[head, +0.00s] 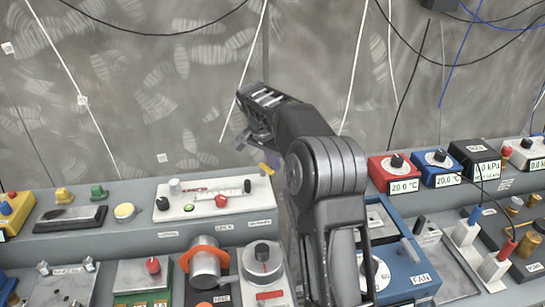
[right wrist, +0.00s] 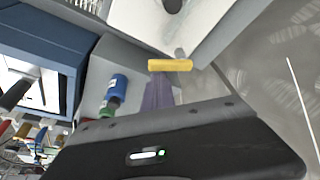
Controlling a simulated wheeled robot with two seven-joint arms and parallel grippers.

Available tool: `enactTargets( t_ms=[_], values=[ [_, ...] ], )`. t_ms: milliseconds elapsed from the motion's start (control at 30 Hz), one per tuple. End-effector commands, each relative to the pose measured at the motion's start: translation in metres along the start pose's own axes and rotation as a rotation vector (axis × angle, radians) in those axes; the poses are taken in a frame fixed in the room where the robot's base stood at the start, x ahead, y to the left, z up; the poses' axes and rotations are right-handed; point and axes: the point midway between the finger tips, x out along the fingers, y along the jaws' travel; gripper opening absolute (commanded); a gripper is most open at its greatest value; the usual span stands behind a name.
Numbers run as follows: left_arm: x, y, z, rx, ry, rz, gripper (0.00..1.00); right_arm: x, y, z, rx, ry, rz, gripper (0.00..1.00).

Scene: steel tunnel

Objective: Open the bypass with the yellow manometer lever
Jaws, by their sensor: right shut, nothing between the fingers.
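The yellow lever (head: 267,169) shows at the right end of the white manometer panel (head: 205,210), beside my right arm. In the right wrist view the yellow lever (right wrist: 171,65) is a short bar lying across the picture, with a small grey post by it. My right gripper (head: 258,150) is shut and empty, its fingers by the lever. In the right wrist view a purple-grey finger (right wrist: 160,92) reaches up to the lever's underside in the picture; I cannot tell whether they touch. My left gripper is out of view.
A black knob (head: 247,186) and a red knob (head: 222,201) sit on the panel near the lever. Red (head: 393,172) and blue (head: 436,168) display boxes stand to the right. An orange-ringed cylinder (head: 204,260) stands in front.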

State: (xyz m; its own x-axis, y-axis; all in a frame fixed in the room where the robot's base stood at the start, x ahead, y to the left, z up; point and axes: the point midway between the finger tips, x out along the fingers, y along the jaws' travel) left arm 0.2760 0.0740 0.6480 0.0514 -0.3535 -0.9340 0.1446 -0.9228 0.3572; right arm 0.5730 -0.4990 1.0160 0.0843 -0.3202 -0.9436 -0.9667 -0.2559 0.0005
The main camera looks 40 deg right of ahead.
Motion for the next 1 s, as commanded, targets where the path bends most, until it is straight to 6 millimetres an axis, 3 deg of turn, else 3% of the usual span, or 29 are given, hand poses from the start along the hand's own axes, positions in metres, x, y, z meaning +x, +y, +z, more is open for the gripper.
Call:
enactTargets(
  t_ms=[1000],
  values=[
    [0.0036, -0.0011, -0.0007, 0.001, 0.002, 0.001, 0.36, -0.0020, -0.0041, 0.0109, -0.002, -0.009, -0.001, 0.00]
  ],
)
